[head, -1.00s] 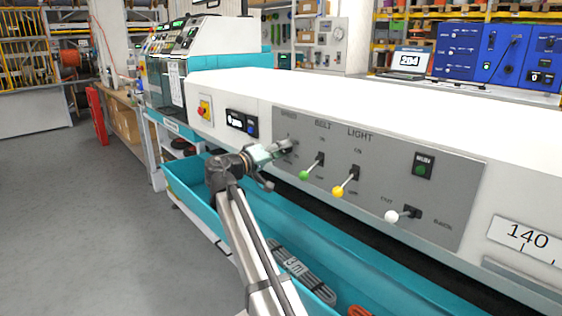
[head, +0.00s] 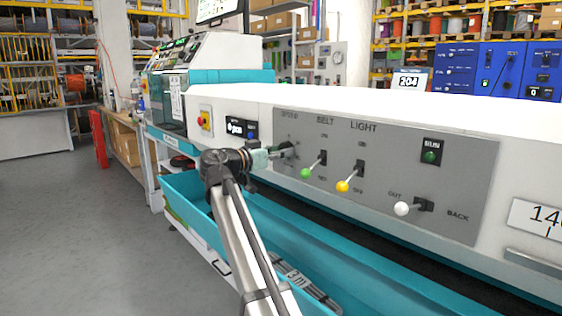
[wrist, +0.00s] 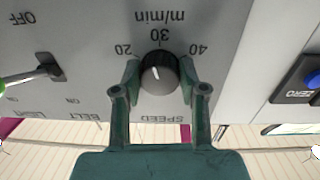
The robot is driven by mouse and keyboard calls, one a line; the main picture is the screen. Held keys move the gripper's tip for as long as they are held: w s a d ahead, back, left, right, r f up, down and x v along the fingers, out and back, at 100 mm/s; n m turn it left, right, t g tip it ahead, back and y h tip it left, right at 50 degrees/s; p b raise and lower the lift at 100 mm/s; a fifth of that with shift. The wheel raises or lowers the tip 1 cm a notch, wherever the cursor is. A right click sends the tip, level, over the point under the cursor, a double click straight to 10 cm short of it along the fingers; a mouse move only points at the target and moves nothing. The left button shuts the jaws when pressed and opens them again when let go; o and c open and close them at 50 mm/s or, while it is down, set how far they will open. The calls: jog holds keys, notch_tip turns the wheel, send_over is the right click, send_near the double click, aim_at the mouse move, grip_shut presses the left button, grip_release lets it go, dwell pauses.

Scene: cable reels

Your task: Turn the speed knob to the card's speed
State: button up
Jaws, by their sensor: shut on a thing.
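The speed knob (wrist: 158,82) is a dark round knob with a light pointer mark, under the SPEED label on the grey panel. In the wrist view, which shows the panel upside down, the scale around it reads 20, 30 and 40 m/min. The mark points near 30, leaning slightly to the 20 side. My gripper (wrist: 159,72) has one finger on each side of the knob and is shut on it. In the head view my gripper (head: 281,152) reaches the panel and mostly hides the knob. I cannot make out a speed card for certain.
Right of the knob are the green-tipped BELT lever (head: 306,173), the yellow-tipped LIGHT lever (head: 343,186) and a white-tipped OUT/BACK lever (head: 402,208). A screen (head: 408,82) behind reads 204.

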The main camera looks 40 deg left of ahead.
jog(key=shift+w+a+m+b, duration=0.1)
jog(key=shift+m+b, duration=0.75)
jog(key=shift+m, duration=0.35)
jog(key=shift+r, duration=0.1)
jog(key=o, duration=1.1)
jog(key=shift+o, duration=0.2)
jog(key=v, duration=1.2)
